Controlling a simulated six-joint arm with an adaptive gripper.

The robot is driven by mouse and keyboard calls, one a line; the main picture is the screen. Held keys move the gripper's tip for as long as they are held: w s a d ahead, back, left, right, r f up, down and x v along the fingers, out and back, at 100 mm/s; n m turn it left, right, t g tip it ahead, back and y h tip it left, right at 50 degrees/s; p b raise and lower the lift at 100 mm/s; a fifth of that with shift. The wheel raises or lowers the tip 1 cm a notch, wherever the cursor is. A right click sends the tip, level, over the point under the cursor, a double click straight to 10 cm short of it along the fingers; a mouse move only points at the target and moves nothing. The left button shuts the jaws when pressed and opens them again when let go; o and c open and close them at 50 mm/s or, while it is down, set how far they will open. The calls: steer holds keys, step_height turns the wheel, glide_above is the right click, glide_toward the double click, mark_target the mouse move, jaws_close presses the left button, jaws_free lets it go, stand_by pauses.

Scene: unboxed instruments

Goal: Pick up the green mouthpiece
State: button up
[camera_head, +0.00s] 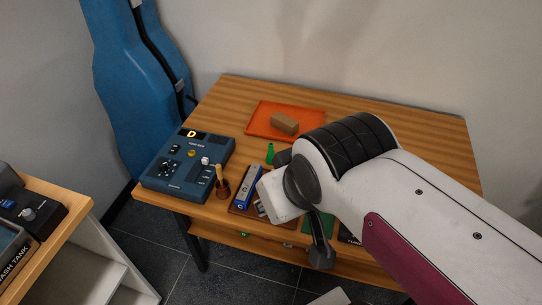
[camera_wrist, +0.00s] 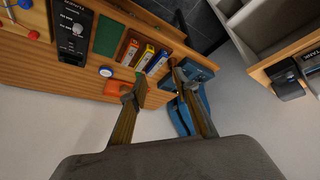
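The green mouthpiece (camera_head: 270,152) is a small, bright green, upright piece on the wooden table in the head view. It stands in front of the orange tray (camera_head: 258,121) and just left of my arm's wrist. In the head view my arm hides most of the gripper and part of the table.
A tan block (camera_head: 285,123) lies on the orange tray. A blue control box (camera_head: 187,163), a small brown pot with a wooden handle (camera_head: 222,187) and a brown tray of small boxes (camera_wrist: 121,47) are nearby. A blue instrument case (camera_head: 137,85) stands left behind the table.

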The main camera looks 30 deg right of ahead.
steer(key=w+d+t+h, duration=0.2)
steer(key=w+d+h, duration=0.1)
steer(key=w+d, duration=0.9)
steer(key=n+t+y, duration=0.3)
glide_above(272, 148)
steer(key=s+d, duration=0.3)
steer(key=s, duration=0.2)
step_height(272, 148, down, 12)
steer(key=shift+s+a+f+n+t+y, duration=0.3)
steer(key=shift+f+y, duration=0.5)
steer(key=shift+f, duration=0.95)
steer(key=shift+s+f+n+t+y, duration=0.1)
steer(key=shift+f+t+y, duration=0.25)
steer(key=shift+f+y, duration=0.9)
steer(key=shift+s+a+f+n+t+y, duration=0.15)
steer(key=shift+f+t+y, duration=0.2)
steer(key=shift+f, duration=1.85)
steer(key=shift+x, duration=1.3)
